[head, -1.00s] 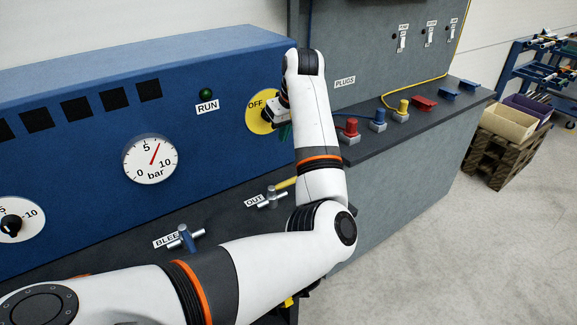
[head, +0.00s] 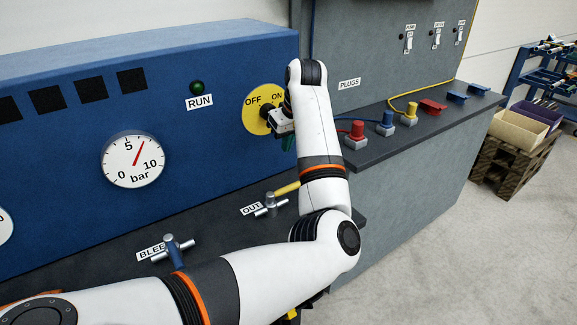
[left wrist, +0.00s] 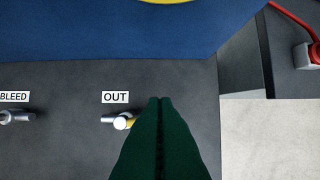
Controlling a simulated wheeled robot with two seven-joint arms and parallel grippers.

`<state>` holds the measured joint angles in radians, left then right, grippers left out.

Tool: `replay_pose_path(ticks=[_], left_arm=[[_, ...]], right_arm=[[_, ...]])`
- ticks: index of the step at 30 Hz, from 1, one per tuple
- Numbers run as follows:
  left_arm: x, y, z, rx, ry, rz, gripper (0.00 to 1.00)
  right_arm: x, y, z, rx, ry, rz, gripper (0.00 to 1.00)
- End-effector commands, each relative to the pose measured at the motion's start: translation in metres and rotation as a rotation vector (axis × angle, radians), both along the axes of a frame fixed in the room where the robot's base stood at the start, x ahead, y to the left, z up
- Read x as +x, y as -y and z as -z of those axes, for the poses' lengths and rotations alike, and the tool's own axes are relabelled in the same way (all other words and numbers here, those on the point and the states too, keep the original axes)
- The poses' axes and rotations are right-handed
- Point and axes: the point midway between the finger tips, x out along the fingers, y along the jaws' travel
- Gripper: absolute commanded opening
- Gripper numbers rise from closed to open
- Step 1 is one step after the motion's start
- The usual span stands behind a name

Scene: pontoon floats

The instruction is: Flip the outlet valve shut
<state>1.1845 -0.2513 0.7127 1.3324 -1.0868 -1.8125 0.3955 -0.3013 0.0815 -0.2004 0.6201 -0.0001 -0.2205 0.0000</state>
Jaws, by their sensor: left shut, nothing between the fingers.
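The outlet valve (head: 270,203), marked OUT, is on the dark ledge below the blue panel. Its yellow lever (head: 287,188) points right and slightly back, partly behind my left arm. In the left wrist view the valve (left wrist: 122,122) shows beside the dark green fingers, its lever mostly hidden behind them. My left gripper (head: 287,143) is shut and empty, in front of the panel near the yellow OFF/ON switch plate (head: 252,120), above and apart from the valve. It shows in the left wrist view (left wrist: 160,100) with its fingers together. My right gripper is not in view.
A blue-handled bleed valve (head: 175,250) stands left of the outlet valve. A gauge (head: 134,159) and a green RUN lamp (head: 197,87) are on the panel. Red, blue and yellow plugs (head: 357,133) stand on the ledge at right. The ledge around the outlet valve is clear.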

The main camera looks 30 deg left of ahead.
Motion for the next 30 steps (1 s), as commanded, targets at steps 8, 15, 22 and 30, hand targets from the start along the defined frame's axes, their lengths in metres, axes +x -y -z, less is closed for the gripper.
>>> replay_pose_path(ticks=[8,15,22,30], left_arm=[[0.005,-0.015,0.042,-0.002,-0.006,-0.001,0.0],[0.012,-0.031,0.09,-0.001,-0.005,-0.001,0.0],[0.001,-0.002,0.096,-0.002,-0.001,0.001,0.0],[-0.003,0.006,0.099,-0.002,-0.001,-0.001,0.0]], right_arm=[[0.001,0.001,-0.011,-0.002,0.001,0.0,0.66],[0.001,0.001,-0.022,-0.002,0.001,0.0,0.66],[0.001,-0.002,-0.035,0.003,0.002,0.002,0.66],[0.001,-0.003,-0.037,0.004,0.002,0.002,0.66]])
